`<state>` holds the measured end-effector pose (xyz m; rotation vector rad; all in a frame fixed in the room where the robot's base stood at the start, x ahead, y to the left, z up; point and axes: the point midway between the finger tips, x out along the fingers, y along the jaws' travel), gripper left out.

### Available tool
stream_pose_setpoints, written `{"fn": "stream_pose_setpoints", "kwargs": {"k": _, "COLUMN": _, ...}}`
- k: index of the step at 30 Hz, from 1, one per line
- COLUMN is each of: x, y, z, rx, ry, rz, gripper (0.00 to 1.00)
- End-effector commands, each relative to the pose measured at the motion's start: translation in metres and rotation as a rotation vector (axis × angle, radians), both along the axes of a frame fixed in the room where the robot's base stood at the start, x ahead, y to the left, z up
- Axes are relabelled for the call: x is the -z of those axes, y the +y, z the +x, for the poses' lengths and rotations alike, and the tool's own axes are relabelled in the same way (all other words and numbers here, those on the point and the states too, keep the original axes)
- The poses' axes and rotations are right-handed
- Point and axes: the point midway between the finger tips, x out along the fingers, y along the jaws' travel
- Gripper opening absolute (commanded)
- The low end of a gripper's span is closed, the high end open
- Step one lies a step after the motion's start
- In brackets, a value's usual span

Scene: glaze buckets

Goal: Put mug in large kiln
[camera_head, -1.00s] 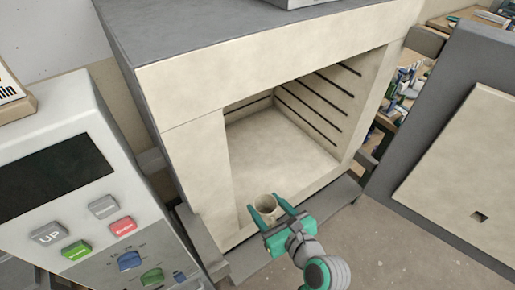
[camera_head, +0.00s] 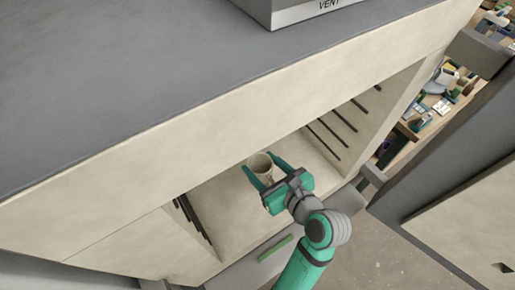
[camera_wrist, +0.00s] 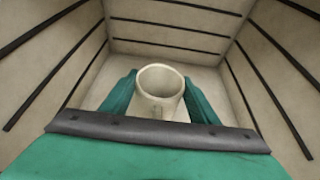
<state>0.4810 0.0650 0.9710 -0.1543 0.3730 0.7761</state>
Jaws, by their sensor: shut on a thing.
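A cream mug (camera_head: 261,164) is held upright between the two green fingers of my gripper (camera_head: 264,173). In the wrist view the mug (camera_wrist: 159,88) sits between the fingertips (camera_wrist: 159,92), with its open top showing. The large kiln (camera_head: 330,105) is open, with pale walls and dark grooves along its sides. My gripper and the mug are inside the kiln's opening, over its floor (camera_head: 228,205). I cannot tell whether the mug touches the floor.
The kiln's open door (camera_head: 465,215) stands at the right. A grey vent box (camera_head: 300,8) sits on the kiln's top. A cluttered bench (camera_head: 440,95) is at the upper right. The kiln floor around the mug looks clear.

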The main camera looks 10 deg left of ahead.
Motion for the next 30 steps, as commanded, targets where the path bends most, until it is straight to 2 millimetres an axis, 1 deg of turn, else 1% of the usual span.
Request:
{"fn": "stream_pose_setpoints", "kwargs": {"k": 5, "x": 0.011, "y": -0.013, "z": 0.023, "rx": -0.001, "ry": 0.0, "rz": 0.002, "gripper": 0.23}}
{"fn": "stream_pose_setpoints", "kwargs": {"k": 14, "x": 0.039, "y": -0.044, "z": 0.079, "rx": -0.001, "ry": 0.0, "rz": 0.002, "gripper": 0.23}}
{"fn": "stream_pose_setpoints", "kwargs": {"k": 15, "x": 0.047, "y": -0.047, "z": 0.083, "rx": -0.001, "ry": 0.003, "rz": 0.002, "gripper": 0.23}}
{"fn": "stream_pose_setpoints", "kwargs": {"k": 18, "x": 0.065, "y": -0.054, "z": 0.095, "rx": 0.001, "ry": 0.003, "rz": 0.003, "gripper": 0.23}}
{"fn": "stream_pose_setpoints", "kwargs": {"k": 21, "x": 0.078, "y": -0.061, "z": 0.106, "rx": 0.002, "ry": 0.002, "rz": 0.002, "gripper": 0.23}}
{"fn": "stream_pose_setpoints", "kwargs": {"k": 24, "x": 0.087, "y": -0.065, "z": 0.112, "rx": 0.003, "ry": 0.0, "rz": 0.001, "gripper": 0.23}}
{"fn": "stream_pose_setpoints", "kwargs": {"k": 30, "x": 0.096, "y": -0.068, "z": 0.118, "rx": 0.003, "ry": 0.0, "rz": 0.001, "gripper": 0.23}}
